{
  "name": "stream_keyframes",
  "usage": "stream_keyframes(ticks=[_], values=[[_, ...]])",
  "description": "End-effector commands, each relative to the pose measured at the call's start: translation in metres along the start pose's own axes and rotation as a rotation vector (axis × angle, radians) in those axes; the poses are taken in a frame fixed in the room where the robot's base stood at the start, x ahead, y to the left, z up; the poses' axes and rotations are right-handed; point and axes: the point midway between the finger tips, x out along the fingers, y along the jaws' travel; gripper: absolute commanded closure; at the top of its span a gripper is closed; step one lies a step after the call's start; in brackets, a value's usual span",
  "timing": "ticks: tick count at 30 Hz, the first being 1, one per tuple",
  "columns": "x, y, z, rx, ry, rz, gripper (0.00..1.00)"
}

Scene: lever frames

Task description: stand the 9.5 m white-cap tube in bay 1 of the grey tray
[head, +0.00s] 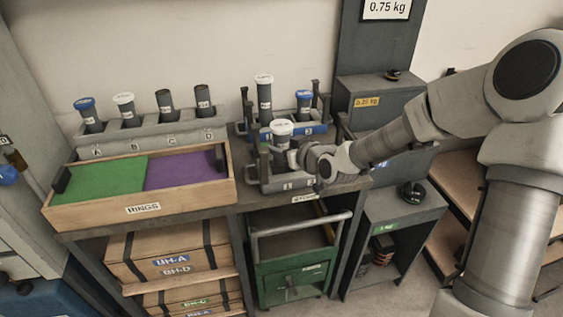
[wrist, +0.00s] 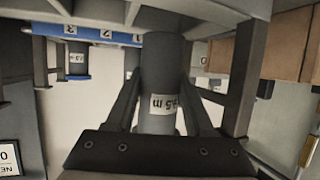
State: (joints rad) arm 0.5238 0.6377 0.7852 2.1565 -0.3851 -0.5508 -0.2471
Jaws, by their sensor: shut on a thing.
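My gripper (head: 294,157) is shut on a grey tube (head: 282,143) with a white cap, over the grey tray (head: 287,186). In the wrist view the tube (wrist: 160,65) stands between the two fingers, and its upside-down label ends in ".5 m"; the first digit is unclear. The tube looks upright. My gripper hides part of the tray, and I cannot tell whether the tube's foot touches the bay floor. Another white-cap tube (head: 264,92) stands in the blue tray (head: 318,130) behind, beside a shorter blue-cap tube (head: 304,103).
At the left, a grey rack (head: 150,131) marked with letters holds several tubes. In front of it is a wooden rings box (head: 142,210) with green and purple floors. Upright posts and handles of the trays stand close around my gripper.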

Motion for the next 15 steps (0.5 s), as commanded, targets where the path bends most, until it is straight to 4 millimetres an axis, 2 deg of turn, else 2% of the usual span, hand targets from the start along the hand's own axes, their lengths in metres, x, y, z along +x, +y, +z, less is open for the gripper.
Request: stream_keyframes(ticks=[9,15], values=[[0.015,0.000,0.036,0.003,0.000,0.000,1.00],[0.015,0.000,0.036,-0.001,0.002,0.001,1.00]])
